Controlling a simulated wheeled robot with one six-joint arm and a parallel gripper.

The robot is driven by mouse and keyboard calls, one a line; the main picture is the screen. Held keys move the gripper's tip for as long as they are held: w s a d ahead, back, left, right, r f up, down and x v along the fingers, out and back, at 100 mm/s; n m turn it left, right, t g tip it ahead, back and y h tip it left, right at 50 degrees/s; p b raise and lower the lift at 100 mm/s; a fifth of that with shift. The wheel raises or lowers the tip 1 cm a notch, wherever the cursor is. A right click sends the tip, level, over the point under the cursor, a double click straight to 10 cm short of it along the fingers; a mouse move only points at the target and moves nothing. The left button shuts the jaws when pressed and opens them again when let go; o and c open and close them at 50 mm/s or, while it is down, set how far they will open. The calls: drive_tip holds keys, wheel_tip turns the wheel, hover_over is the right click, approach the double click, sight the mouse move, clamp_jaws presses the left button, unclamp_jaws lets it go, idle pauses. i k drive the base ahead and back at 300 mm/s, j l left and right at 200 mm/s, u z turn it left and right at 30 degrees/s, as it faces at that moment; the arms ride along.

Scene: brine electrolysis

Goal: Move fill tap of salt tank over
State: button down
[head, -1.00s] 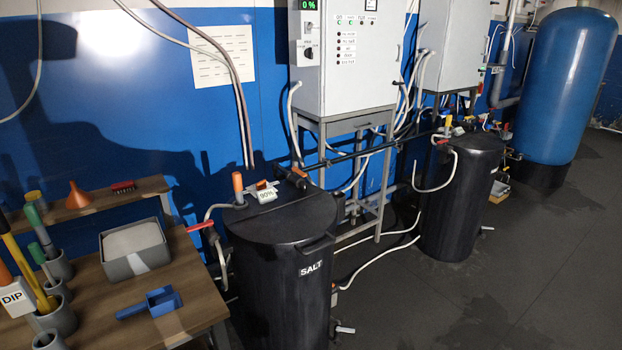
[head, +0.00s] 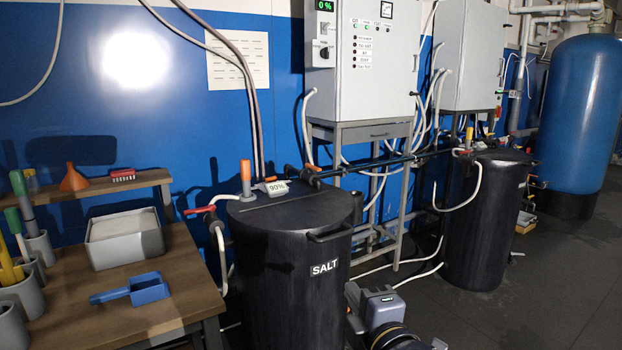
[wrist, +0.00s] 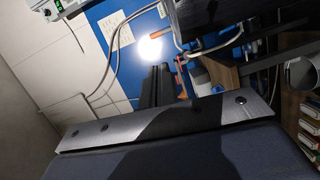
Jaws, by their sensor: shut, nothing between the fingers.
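The salt tank (head: 290,265) is a black drum with a flat lid and a "SALT" label, standing right of the bench in the head view. A tap with a red lever (head: 200,210) sits at its left side on a grey hose; I take it as the fill tap. The lever points left, towards the bench. My gripper (wrist: 157,85) shows in the wrist view as two dark fingers, shut and empty. Its fingertips are not clear in the head view, where part of my arm shows low, right of the tank. I see no contact with the tap.
The wooden bench (head: 150,305) at left holds a grey bin (head: 125,250), a blue scoop (head: 135,290) and several pots. An orange-handled piece (head: 245,175) and a "90%" tag (head: 277,187) are on the lid. A second black tank (head: 485,225) stands right.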

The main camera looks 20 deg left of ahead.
sight(308, 165)
drive_tip(key=i+j, duration=0.3)
drive_tip(key=i, duration=0.15)
drive_tip(key=i+j, duration=0.25)
drive_tip(key=i, duration=0.25)
drive_tip(key=i+j, duration=0.3)
drive_tip(key=i, duration=0.15)
drive_tip(key=i+j, duration=0.3)
drive_tip(key=i, duration=0.2)
